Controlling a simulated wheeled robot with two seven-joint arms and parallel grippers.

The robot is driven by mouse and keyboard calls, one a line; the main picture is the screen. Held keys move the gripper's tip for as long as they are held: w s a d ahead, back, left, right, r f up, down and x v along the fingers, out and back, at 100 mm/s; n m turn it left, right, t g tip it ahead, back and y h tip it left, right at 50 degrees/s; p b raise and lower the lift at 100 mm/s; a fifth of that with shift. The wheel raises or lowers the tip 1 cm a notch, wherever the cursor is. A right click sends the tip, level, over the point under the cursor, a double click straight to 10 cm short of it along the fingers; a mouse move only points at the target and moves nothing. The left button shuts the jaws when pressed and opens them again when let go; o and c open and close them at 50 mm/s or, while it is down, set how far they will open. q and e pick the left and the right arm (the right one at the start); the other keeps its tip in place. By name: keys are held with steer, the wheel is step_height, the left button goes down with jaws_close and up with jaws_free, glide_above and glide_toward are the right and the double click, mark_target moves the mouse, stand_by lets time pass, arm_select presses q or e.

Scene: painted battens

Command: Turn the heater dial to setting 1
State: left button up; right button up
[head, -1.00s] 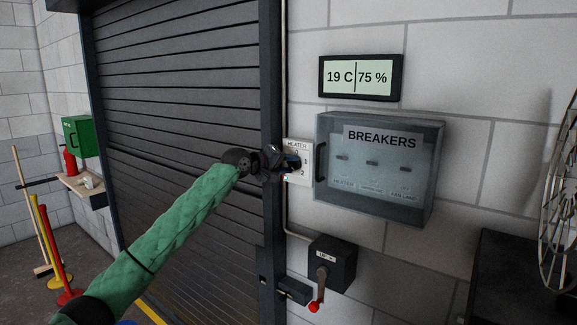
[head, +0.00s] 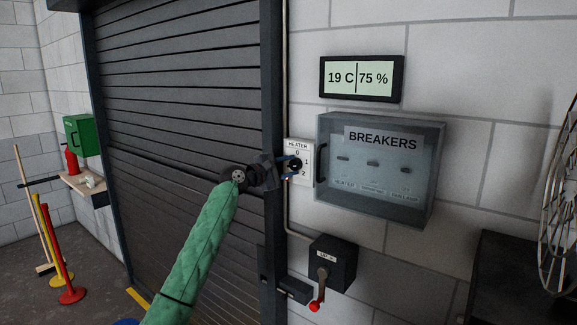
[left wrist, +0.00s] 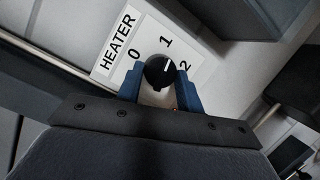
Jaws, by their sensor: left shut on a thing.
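The heater dial is a round black knob (left wrist: 160,71) on a white plate (left wrist: 118,42) marked HEATER, 0, 1 and 2. In the left wrist view its short white mark lies on the side toward the 2; the exact setting is hard to read. My left gripper (left wrist: 160,88) is shut on the knob, with one blue finger on each side. In the head view the gripper (head: 292,166) reaches the plate (head: 305,178) from the left. The fingers cover part of the knob there. My right gripper is not in view.
The clear breaker box (head: 425,190) stands close to the right of the plate. A display (head: 361,78) reading 19 C, 75 % hangs above. A lever box (head: 335,255) with a red-tipped handle is below. The dark roller door (head: 185,60) is at left.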

arm_select(q)
steer(key=shift+f+n+t, duration=0.25)
steer(key=shift+n+t, duration=0.05)
steer(key=shift+n, duration=0.6)
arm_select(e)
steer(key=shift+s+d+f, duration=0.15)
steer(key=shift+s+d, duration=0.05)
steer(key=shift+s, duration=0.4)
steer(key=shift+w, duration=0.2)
arm_select(q)
steer(key=o, duration=1)
steer(key=shift+b+v, duration=1.7)
steer(key=shift+v, duration=2.25)
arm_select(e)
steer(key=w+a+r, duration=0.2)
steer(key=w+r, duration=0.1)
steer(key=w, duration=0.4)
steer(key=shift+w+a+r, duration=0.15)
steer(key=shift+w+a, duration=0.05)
arm_select(q)
steer(key=shift+w+a+f, duration=0.1)
